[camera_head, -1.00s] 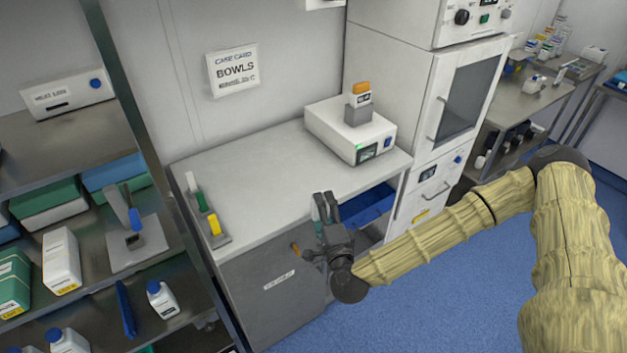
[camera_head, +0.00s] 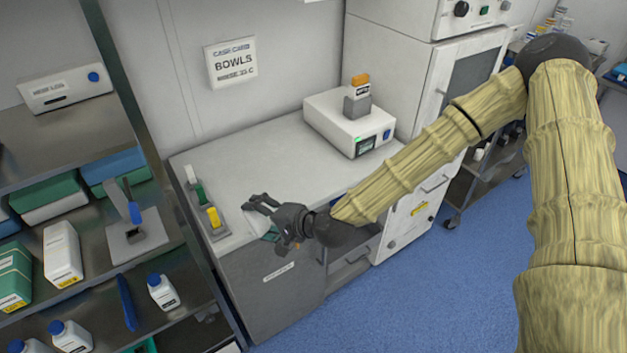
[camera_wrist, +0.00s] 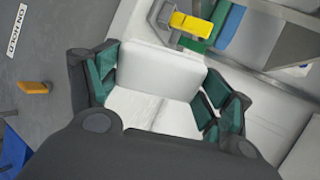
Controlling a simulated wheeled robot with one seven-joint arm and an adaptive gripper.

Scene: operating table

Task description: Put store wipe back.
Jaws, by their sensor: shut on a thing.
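My gripper (camera_head: 255,203) is at the front left of the grey-white counter (camera_head: 300,170), its fingers pointing left in the head view. In the wrist view my gripper (camera_wrist: 163,84) has its green-padded fingers on either side of a white, folded, pad-like thing (camera_wrist: 160,68), which looks like the wipe. It is shut on it.
A white device (camera_head: 350,123) with a grey and orange block stands at the counter's back right. An open drawer (camera_head: 348,262) is partly hidden below my arm. An orange handle (camera_wrist: 34,87) juts from the cabinet front. Shelves (camera_head: 95,235) with bottles and boxes stand at left.

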